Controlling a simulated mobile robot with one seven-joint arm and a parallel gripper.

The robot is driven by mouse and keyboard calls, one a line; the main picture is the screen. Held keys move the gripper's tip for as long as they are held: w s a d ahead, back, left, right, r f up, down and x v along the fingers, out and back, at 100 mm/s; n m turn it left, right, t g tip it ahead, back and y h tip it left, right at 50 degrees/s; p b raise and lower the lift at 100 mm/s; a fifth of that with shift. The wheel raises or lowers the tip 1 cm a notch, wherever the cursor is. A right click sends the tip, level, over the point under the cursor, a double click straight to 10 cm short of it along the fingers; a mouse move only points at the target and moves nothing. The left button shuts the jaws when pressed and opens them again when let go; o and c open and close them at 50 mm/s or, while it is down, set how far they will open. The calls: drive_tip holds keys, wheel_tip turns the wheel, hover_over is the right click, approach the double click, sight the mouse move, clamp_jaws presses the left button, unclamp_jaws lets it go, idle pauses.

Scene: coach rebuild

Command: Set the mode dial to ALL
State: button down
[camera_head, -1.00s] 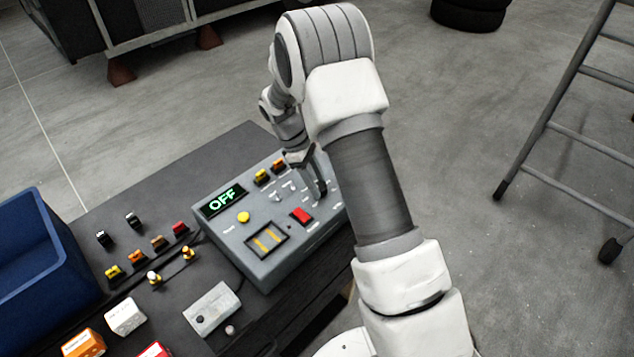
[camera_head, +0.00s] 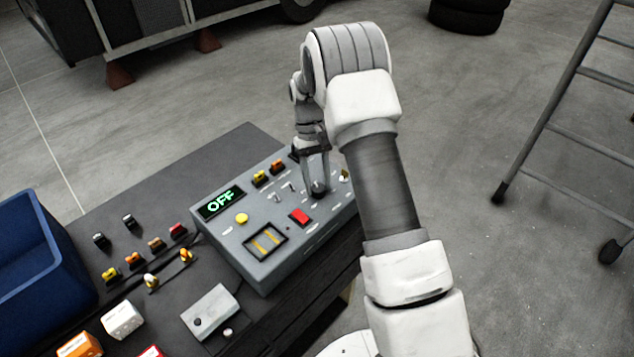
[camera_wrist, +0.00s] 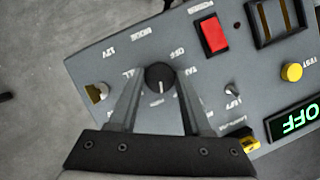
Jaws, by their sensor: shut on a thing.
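The grey control panel (camera_head: 225,240) lies on the dark bench. Its green display (camera_head: 221,202) reads OFF and shows upside down in the wrist view (camera_wrist: 296,120). The round black mode dial (camera_wrist: 159,76) has a pale pointer line toward the bottom of the wrist picture. Printed labels surround it; I cannot read them all. My gripper (camera_wrist: 160,88) has one finger on each side of the dial and is shut on it. In the head view my gripper (camera_head: 317,188) stands nearly upright over the panel's right part and largely hides the dial.
A red switch (camera_head: 300,217), a yellow button (camera_head: 242,218) and small toggles (camera_wrist: 232,89) sit near the dial. A blue bin (camera_head: 35,255) and several loose connectors are at left. A ladder (camera_head: 560,125) stands at right on open floor.

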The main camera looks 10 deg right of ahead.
drive_tip(key=m+y, duration=0.1)
drive_tip(key=m, duration=0.1)
drive_tip(key=m+y, duration=0.1)
drive_tip(key=m, duration=0.2)
drive_tip(key=shift+d+m, duration=0.2)
drive_tip(key=shift+m, duration=0.1)
drive_tip(key=m+y, duration=0.1)
drive_tip(key=m, duration=0.1)
drive_tip(key=m+t+y, duration=0.1)
drive_tip(key=m, duration=0.2)
drive_tip(key=shift+s+d+t+b, duration=0.1)
drive_tip(key=shift+s+t+b, duration=0.1)
drive_tip(key=shift+t+b, duration=0.15)
drive_tip(key=m+t, duration=0.1)
drive_tip(key=m, duration=0.2)
drive_tip(key=m+t, duration=0.1)
drive_tip(key=m, duration=0.1)
drive_tip(key=shift+s+m+y, duration=0.15)
drive_tip(key=shift+m+y, duration=0.25)
drive_tip(key=m+t, duration=0.2)
drive_tip(key=m, duration=0.3)
drive_tip(key=shift+s, duration=0.1)
drive_tip(key=shift+f+m, duration=0.1)
drive_tip(key=shift+m, duration=0.2)
drive_tip(key=shift+c, duration=1.8)
unclamp_jaws()
